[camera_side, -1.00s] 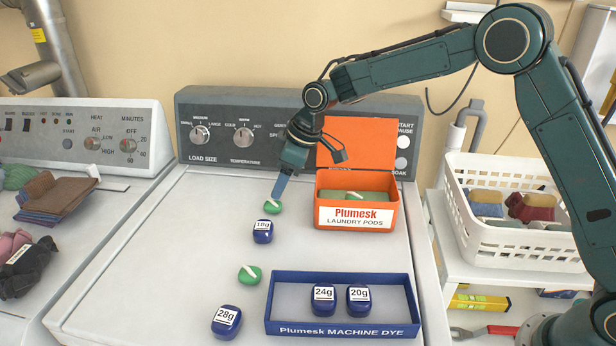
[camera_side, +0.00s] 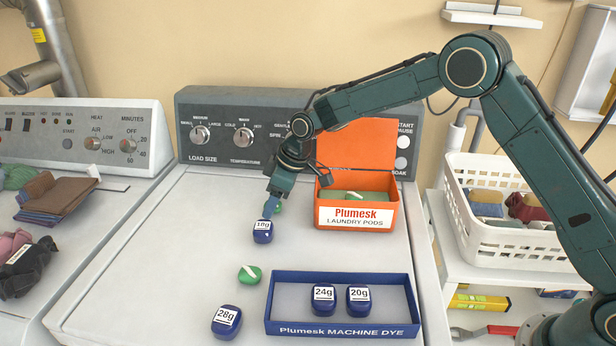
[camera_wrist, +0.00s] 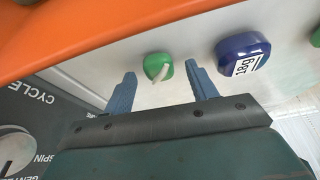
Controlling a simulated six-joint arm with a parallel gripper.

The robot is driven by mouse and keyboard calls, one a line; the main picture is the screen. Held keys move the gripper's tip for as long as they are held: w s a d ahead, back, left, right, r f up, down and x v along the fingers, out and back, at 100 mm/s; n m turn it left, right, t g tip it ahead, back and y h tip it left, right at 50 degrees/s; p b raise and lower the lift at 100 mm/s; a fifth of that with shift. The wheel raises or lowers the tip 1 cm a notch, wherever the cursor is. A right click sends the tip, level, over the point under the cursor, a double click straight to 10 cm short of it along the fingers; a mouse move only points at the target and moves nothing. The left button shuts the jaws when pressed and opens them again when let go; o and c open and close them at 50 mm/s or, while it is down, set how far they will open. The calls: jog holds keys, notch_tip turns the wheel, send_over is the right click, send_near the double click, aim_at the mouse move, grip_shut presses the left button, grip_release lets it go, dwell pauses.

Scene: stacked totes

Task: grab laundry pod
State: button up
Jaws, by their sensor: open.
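A green laundry pod (camera_side: 279,208) with a pale stripe lies on the white machine top, mostly hidden behind my fingers in the side view. In the wrist view the green pod (camera_wrist: 158,62) sits just beyond the gap between my two blue fingertips. My gripper (camera_side: 269,211) is open and empty, low over the machine top; the wrist view also shows my gripper (camera_wrist: 160,85). Another green pod (camera_side: 250,274) lies nearer the front. The orange Plumesk laundry pods box (camera_side: 356,217) stands open to the right with a green pod (camera_side: 354,196) inside.
A blue dye container (camera_side: 263,234), apparently marked 18g, stands close in front of my fingers; it also shows in the wrist view (camera_wrist: 243,55). A 28g container (camera_side: 226,322) stands front left. The blue tray (camera_side: 342,329) holds 24g and 20g containers.

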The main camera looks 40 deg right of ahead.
jog(key=shift+f, duration=0.15)
dwell(0.3)
jog(key=c, duration=1)
jog(key=shift+c, duration=0.2)
notch_tip(320, 180, up, 20)
dwell(0.6)
